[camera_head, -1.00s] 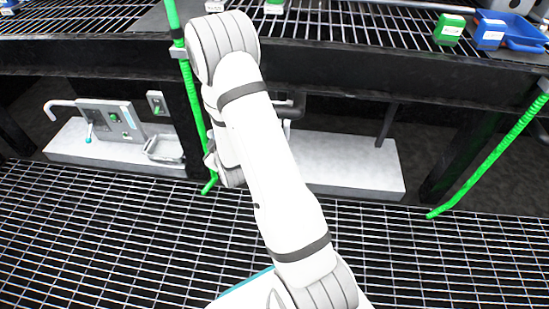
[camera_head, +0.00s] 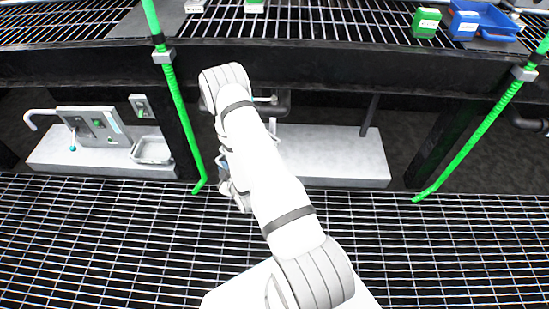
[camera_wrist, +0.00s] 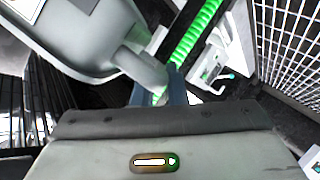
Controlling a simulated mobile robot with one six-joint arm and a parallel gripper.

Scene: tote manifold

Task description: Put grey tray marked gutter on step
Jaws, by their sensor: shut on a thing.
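A grey tray (camera_wrist: 85,45) with a rounded rim fills the upper left of the wrist view, close to the camera. A thick grey stub on it runs down to the dark fingers of my gripper (camera_wrist: 160,88), which are shut on it. A pale label shows at the tray's top edge, but I cannot read it. In the head view my gripper (camera_head: 237,192) is mostly hidden behind my arm, low in front of the middle pale slab (camera_head: 335,155). Another pale step-like slab (camera_head: 90,158) lies at left. I cannot tell which slab is the step.
A similar grey tray (camera_head: 152,150) and a grey panel (camera_head: 95,125) stand on the left slab. Green hoses (camera_head: 180,105) and (camera_head: 480,135) hang from the black beam. Above is a grating shelf with green boxes (camera_head: 426,22) and a blue bin (camera_head: 485,18). The grating floor (camera_head: 90,240) is clear.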

